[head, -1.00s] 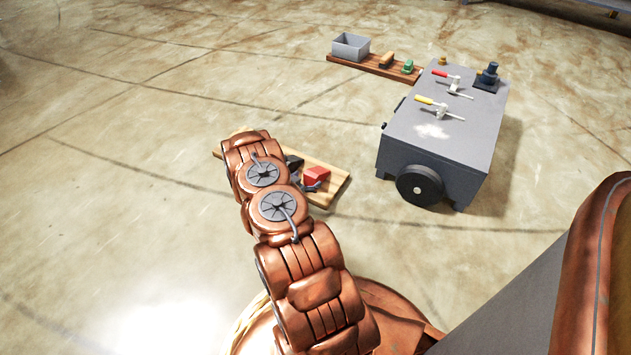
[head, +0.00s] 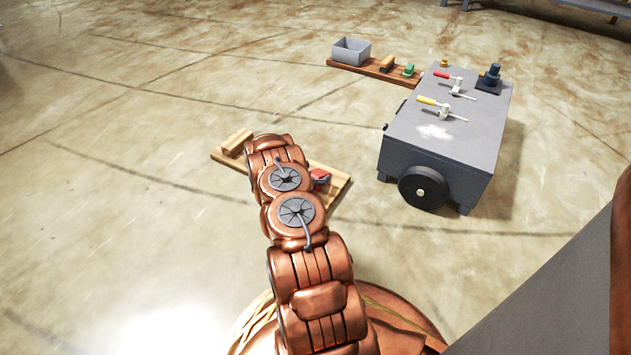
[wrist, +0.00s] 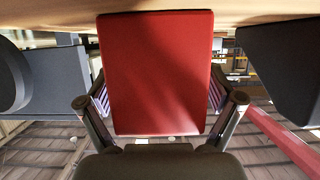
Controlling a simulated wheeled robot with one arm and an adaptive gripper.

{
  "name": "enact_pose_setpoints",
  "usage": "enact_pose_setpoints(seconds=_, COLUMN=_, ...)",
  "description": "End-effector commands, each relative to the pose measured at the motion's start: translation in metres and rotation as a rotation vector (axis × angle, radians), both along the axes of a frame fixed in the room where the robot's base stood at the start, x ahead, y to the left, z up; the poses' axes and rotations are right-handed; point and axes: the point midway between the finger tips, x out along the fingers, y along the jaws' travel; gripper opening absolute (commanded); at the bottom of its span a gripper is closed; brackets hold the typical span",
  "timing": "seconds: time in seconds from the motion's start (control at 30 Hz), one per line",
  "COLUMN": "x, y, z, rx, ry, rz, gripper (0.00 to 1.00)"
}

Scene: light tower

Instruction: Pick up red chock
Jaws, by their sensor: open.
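The red chock (head: 320,176) sits on a low wooden board (head: 335,190) on the floor in the head view, mostly hidden behind my arm. In the wrist view its flat red face (wrist: 157,70) fills the middle of the picture, close to the camera. My gripper (wrist: 160,102) is open, with one finger at each side of the red chock. I cannot tell whether either finger touches it. In the head view my gripper is hidden behind my own arm.
A pale wooden block (head: 236,142) stands on the board's left end. A dark block (wrist: 284,68) is close on the right in the wrist view. A grey wheeled cart (head: 440,140) stands to the right. Another board with a grey bin (head: 351,51) lies behind.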

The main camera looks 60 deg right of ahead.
Motion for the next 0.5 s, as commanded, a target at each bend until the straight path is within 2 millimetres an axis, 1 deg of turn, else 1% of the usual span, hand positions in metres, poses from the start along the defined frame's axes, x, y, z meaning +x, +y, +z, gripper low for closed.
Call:
enact_pose_setpoints(seconds=0.07, x=0.0, y=0.0002, z=0.0004, rx=0.0, ry=0.0, rz=0.0, gripper=0.92)
enact_pose_setpoints(seconds=0.1, x=-0.0001, y=0.0002, z=0.0002, rx=0.0, ry=0.0, rz=0.0, gripper=0.9)
enact_pose_setpoints(seconds=0.5, x=-0.0004, y=0.0005, z=-0.0002, rx=0.001, ry=0.0, rz=-0.001, gripper=0.48)
